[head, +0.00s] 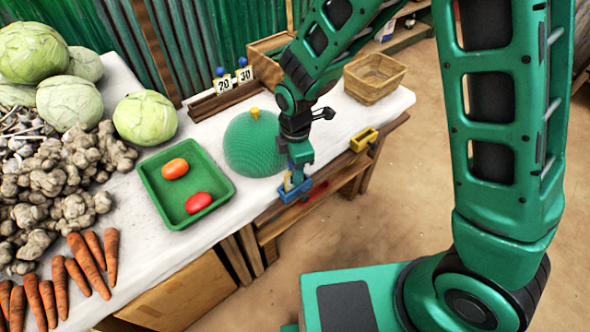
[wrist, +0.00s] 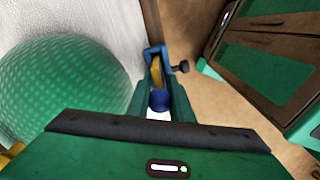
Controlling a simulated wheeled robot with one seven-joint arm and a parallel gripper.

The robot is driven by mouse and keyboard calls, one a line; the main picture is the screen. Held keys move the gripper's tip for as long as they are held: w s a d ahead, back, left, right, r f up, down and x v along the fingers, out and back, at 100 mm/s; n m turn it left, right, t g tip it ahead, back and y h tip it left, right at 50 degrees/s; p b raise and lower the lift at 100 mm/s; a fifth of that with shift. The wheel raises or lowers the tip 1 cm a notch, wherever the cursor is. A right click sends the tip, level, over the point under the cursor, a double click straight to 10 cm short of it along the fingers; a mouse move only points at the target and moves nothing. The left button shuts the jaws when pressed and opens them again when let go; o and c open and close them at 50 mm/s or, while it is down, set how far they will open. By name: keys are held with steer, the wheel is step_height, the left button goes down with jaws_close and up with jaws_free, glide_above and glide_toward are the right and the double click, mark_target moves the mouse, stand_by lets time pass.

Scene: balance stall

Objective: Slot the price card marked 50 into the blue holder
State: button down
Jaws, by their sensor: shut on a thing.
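My gripper (head: 299,168) is shut on a price card and reaches down at the table's front edge. In the wrist view the card's blue knob (wrist: 159,100) sits between the fingers, with a white sliver of card (wrist: 158,115) beside it. The number on the held card cannot be read. The blue holder (head: 296,191) is clamped at the table edge, right under the gripper. In the wrist view the blue holder (wrist: 155,51) with its black screw lies just beyond the fingertips. I cannot tell whether the card is inside its slot.
A green mesh dome (head: 250,148) stands close left of the gripper. A red holder (head: 314,191) and a yellow holder (head: 363,140) are on the front edge. Cards 20 (head: 224,85) and 30 (head: 244,75) stand in a rack behind. A green tray (head: 222,172) holds tomatoes.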

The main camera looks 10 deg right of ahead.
stand_by(0.4)
steer(key=c, duration=0.9)
jaws_free()
steer(key=shift+c, duration=0.2)
steer(key=shift+r, duration=0.1)
steer(key=shift+r, duration=3.4)
